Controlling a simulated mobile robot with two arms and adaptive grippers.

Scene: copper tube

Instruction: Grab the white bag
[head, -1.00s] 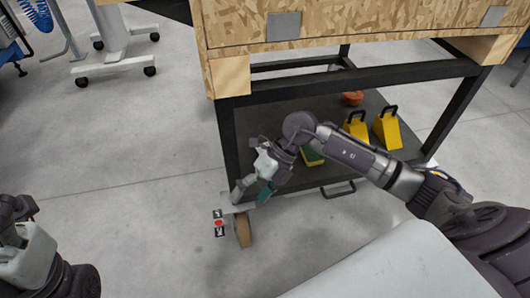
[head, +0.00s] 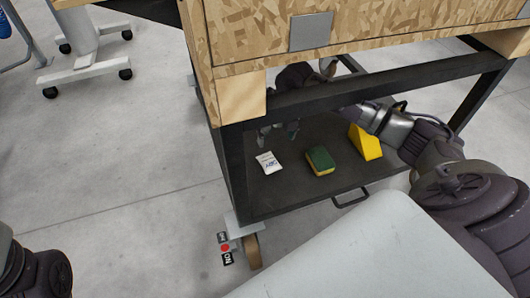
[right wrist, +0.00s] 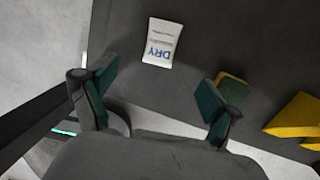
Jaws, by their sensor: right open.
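The white bag (head: 268,162) is a small flat packet with "DRY" printed on it. It lies on the cart's dark lower shelf (head: 275,200), near the left end. My right gripper (head: 278,132) reaches in under the cart's top, partly hidden behind the frame, and its fingers show just beyond the bag. In the right wrist view the bag (right wrist: 160,42) lies ahead, between the lines of the two spread green-padded fingers (right wrist: 156,92). My left gripper's jaws do not show.
A green and yellow sponge (head: 320,160) lies right of the bag, with a yellow wedge (head: 366,143) farther right. The black cart frame (head: 232,165) and wooden top (head: 400,35) enclose the shelf. A caster (head: 250,250) stands at the near left corner.

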